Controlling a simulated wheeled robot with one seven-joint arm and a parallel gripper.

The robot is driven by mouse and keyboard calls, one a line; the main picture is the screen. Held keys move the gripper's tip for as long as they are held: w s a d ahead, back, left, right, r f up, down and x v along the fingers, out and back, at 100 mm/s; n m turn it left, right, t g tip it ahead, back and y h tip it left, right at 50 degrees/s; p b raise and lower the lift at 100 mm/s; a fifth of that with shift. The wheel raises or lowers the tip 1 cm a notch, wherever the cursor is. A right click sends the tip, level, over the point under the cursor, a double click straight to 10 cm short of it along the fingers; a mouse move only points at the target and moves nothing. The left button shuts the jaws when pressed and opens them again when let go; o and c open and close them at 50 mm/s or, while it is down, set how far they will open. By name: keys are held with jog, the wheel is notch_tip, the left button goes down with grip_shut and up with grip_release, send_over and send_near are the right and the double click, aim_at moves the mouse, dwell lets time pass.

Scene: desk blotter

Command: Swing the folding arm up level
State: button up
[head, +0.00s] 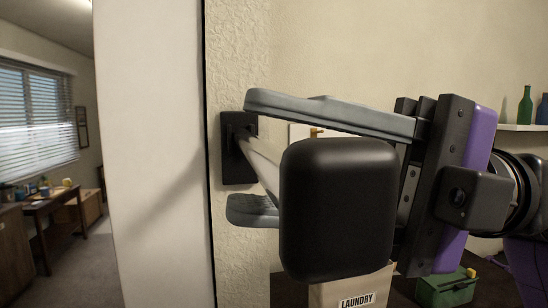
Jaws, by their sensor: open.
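The folding arm has a pale tube (262,163) that runs from a black wall plate (237,147) toward me. A large black rounded block (338,210) stands at its near end and hides much of what is behind it. The tube slopes down and right in the picture; I cannot tell how near level it is. My gripper (251,155) comes in from the right, with one long grey finger above the tube and the other below it. The jaws are open and wide apart. The lower finger is partly hidden behind the black block. Contact with the arm cannot be made out.
A white wall edge (152,150) stands close on the left, with a room and desk (50,205) beyond. A box marked LAUNDRY (355,300) and a green box (445,290) are low at the right. A shelf (522,128) holds a green bottle (525,105).

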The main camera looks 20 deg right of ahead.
jog(key=d+f+b, duration=0.1)
jog(key=d, duration=0.5)
jog(key=shift+d+f+b, duration=0.2)
jog(key=shift+d+b, duration=0.1)
jog(key=shift+d, duration=0.1)
